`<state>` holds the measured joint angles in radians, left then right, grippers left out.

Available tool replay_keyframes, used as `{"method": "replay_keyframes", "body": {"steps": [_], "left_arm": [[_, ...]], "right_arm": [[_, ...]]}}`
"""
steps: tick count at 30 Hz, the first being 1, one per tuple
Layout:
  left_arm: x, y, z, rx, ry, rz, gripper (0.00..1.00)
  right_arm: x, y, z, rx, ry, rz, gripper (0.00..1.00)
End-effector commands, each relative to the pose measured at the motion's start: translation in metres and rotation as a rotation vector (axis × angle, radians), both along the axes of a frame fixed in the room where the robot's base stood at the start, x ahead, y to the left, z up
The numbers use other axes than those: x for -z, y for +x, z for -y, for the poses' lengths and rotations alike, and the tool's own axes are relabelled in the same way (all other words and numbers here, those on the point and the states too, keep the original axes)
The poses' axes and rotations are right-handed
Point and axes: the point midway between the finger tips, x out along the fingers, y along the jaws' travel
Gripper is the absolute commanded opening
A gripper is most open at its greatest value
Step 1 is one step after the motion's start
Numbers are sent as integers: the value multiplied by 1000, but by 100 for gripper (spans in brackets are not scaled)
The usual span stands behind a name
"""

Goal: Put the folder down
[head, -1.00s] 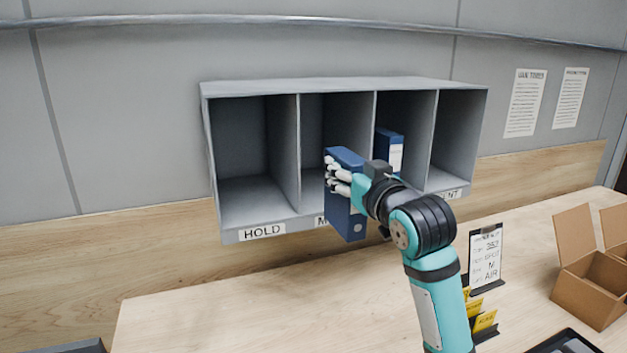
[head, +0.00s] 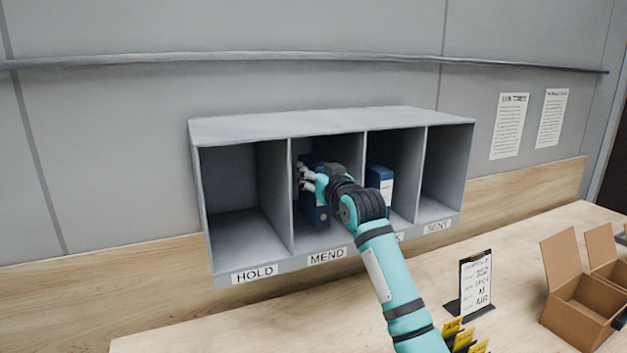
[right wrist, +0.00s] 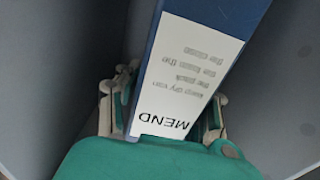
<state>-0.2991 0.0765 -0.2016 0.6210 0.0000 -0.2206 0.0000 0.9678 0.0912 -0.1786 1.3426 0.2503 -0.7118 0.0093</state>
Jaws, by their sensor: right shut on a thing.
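A blue folder (head: 313,216) stands upright in the compartment labelled MEND (head: 327,257) of the grey wall rack. My right gripper (head: 307,181) reaches into that compartment and is shut on the folder. In the right wrist view the folder's white spine label (right wrist: 190,75) reads MEND, with a finger on each side of the folder. Whether the folder's bottom touches the compartment floor I cannot tell. My left gripper is not in view.
Another blue folder (head: 379,185) stands in the compartment to the right. The HOLD compartment (head: 240,222) and the far right SENT compartment (head: 437,208) look empty. Dividers stand close on both sides. Below are a clipboard stand (head: 477,283) and an open cardboard box (head: 580,305).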

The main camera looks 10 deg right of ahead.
Motion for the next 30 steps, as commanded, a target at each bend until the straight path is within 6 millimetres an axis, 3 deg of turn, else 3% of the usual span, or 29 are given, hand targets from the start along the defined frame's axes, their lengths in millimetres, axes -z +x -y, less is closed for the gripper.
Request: {"method": "replay_keyframes", "body": {"steps": [10, 21, 22, 27, 30], "left_arm": [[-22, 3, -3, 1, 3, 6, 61], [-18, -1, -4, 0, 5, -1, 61], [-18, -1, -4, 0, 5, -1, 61], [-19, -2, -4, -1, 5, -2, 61], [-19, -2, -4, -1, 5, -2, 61]], "right_arm": [[32, 2, 0, -1, 0, 1, 0], [38, 2, 0, 0, 0, 2, 0], [39, 2, 0, 0, 0, 0, 39], [39, 2, 0, 0, 0, 0, 61], [38, 2, 0, 0, 0, 0, 61]]}}
